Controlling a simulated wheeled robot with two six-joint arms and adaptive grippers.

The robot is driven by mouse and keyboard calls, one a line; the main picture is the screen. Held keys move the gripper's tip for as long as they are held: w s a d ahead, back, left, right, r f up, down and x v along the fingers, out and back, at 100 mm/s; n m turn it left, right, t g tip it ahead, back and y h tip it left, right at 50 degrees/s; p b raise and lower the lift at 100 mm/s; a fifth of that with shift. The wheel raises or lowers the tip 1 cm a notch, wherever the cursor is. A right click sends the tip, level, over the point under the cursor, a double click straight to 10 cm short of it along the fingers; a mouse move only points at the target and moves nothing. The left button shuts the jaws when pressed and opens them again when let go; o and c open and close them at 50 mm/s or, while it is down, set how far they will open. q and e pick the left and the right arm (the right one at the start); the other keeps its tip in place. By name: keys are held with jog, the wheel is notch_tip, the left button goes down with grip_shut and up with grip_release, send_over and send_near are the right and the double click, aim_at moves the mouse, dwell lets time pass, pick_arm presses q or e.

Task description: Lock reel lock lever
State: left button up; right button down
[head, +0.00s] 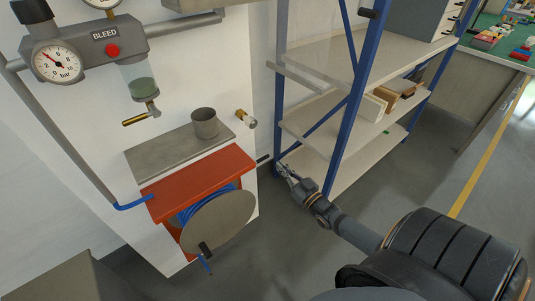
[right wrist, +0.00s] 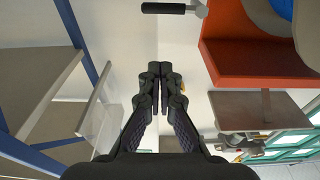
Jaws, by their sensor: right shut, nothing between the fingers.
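The hose reel has a red-orange housing (head: 200,181), a grey disc (head: 219,222) and coiled blue hose; its housing also shows in the right wrist view (right wrist: 258,70). A short dark lever (head: 263,158) sticks out by the housing's right upper end. In the right wrist view, a black grip on a metal rod (right wrist: 163,8) shows at the top, apparently this lever. My right gripper (head: 284,171) is shut and empty, just right of the lever and apart from it; its closed fingers (right wrist: 155,85) point toward the grip. My left gripper is out of view.
A blue-framed shelf rack (head: 350,110) stands close to the right gripper. A grey plate (head: 170,150) with a metal cup (head: 205,123) sits above the reel. A pressure gauge (head: 58,64) and BLEED unit are on the white panel. Floor below is clear.

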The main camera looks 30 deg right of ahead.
jog(key=r+b, duration=0.1)
jog(key=b, duration=0.3)
send_over(266, 158)
jog(key=s, duration=0.1)
pick_arm(q)
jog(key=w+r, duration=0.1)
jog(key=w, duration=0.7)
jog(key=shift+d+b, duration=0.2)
jog(key=shift+b, duration=0.15)
pick_arm(e)
jog(key=shift+s+a+f, duration=0.15)
jog(key=shift+a+f, duration=0.05)
jog(key=shift+f, duration=0.6)
jog(key=shift+s+a+f, duration=0.1)
jog(key=shift+a+f, duration=0.1)
jog(key=shift+f, duration=0.6)
jog(key=shift+f+m, duration=0.15)
jog(key=shift+m, duration=0.15)
